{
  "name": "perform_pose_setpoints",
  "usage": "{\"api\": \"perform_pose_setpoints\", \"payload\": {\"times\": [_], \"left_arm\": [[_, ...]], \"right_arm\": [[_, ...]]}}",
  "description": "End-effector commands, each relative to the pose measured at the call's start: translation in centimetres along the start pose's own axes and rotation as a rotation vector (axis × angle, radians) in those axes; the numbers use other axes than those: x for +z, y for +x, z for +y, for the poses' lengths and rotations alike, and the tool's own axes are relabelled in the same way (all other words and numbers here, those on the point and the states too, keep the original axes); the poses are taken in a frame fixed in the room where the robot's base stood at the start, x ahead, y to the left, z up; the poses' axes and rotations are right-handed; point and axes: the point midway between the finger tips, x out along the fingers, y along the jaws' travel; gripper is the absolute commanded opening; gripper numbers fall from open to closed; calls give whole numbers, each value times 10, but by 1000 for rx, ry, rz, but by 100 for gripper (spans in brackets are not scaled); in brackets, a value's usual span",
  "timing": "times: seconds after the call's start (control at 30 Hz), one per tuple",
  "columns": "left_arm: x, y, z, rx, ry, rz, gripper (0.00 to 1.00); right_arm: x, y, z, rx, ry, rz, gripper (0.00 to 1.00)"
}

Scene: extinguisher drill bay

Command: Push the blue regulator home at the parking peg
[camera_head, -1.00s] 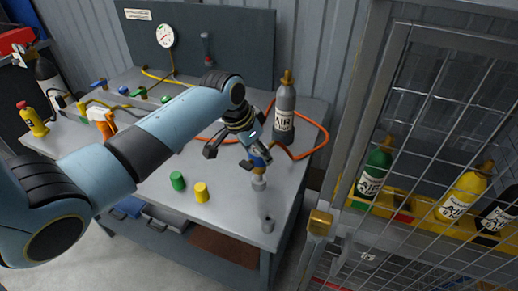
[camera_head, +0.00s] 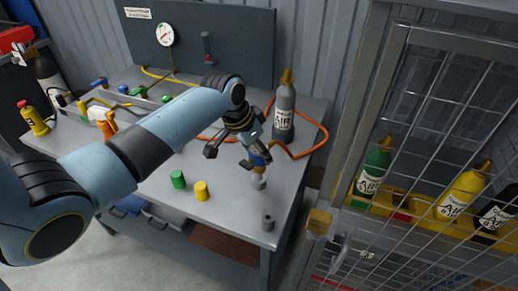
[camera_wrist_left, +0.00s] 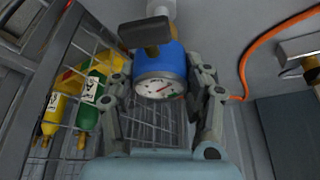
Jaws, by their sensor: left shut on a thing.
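The blue regulator (camera_head: 259,158) is in my left gripper (camera_head: 254,157), whose fingers are shut on it. In the left wrist view, the regulator (camera_wrist_left: 162,62) shows its blue body and round white gauge between the two fingers (camera_wrist_left: 162,95). A brass part of it points down at a short grey peg (camera_head: 259,183) on the bench top. The regulator is right over this peg and seems to touch it; how deep it sits cannot be told. My right gripper is not in view.
A green cylinder (camera_head: 178,179) and a yellow cylinder (camera_head: 201,191) stand left of the peg. Another grey peg (camera_head: 268,223) stands near the front corner. A grey air bottle (camera_head: 284,110) and orange hose (camera_head: 322,132) are behind. A mesh cage (camera_head: 440,150) with bottles is right.

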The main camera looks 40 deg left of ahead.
Motion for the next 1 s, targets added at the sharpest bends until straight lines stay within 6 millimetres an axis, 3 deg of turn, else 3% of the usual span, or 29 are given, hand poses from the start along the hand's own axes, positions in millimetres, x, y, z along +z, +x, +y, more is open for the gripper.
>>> {"api": "perform_pose_setpoints", "payload": {"times": [1.0], "left_arm": [[8, 22, 0, 0, 0, 2, 15]], "right_arm": [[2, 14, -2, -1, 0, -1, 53]]}}
